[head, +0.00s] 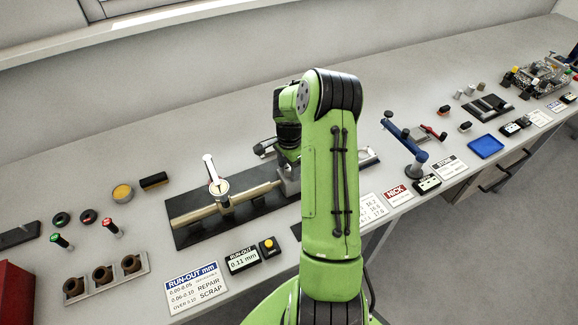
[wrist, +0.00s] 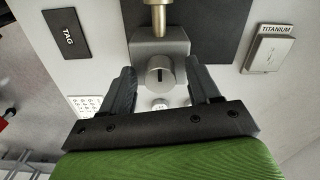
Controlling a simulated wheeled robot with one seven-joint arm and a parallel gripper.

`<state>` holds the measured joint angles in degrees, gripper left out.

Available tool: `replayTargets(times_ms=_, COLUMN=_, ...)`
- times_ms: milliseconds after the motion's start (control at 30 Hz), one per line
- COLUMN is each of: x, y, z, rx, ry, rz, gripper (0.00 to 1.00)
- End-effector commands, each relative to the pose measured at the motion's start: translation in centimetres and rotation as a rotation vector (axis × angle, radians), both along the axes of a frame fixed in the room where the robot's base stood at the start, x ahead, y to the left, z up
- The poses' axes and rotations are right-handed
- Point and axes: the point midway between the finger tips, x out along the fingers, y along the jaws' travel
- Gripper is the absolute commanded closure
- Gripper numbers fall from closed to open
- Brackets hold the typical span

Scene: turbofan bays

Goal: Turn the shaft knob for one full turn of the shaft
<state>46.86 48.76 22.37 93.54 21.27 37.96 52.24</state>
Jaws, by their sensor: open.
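The shaft knob (wrist: 160,72) is a round grey knob with a dark index line, in the wrist view. It sits on the front of a grey block (wrist: 160,46), with the brass shaft (wrist: 157,18) running out behind. In the head view the brass shaft (head: 250,194) lies along a black plate (head: 183,239); my arm hides the knob there. My gripper (wrist: 161,82) is open, with one dark finger on each side of the knob. A gap shows on both sides, and I see no contact. A dial gauge (head: 219,186) stands over the shaft.
A run-out display (head: 242,261) and a yellow button (head: 268,245) sit in front of the plate. A blue-armed stand (head: 405,140) is to the right. In the wrist view a TAG plate (wrist: 67,34) is left and a TITANIUM box (wrist: 269,49) right.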

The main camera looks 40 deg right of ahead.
Motion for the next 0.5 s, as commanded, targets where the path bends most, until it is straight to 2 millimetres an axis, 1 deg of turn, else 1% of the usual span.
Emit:
replayTargets(times_ms=167, x=0.01, y=0.00, z=0.01, rx=0.000, ry=0.000, rz=0.000, gripper=0.39)
replayTargets(times_ms=200, x=0.01, y=0.00, z=0.02, rx=0.000, ry=0.000, rz=0.000, gripper=0.42)
replayTargets(times_ms=467, x=0.01, y=0.00, z=0.04, rx=0.000, ry=0.000, rz=0.000, gripper=0.82)
replayTargets(times_ms=500, x=0.02, y=0.00, z=0.05, rx=0.000, ry=0.000, rz=0.000, gripper=0.88)
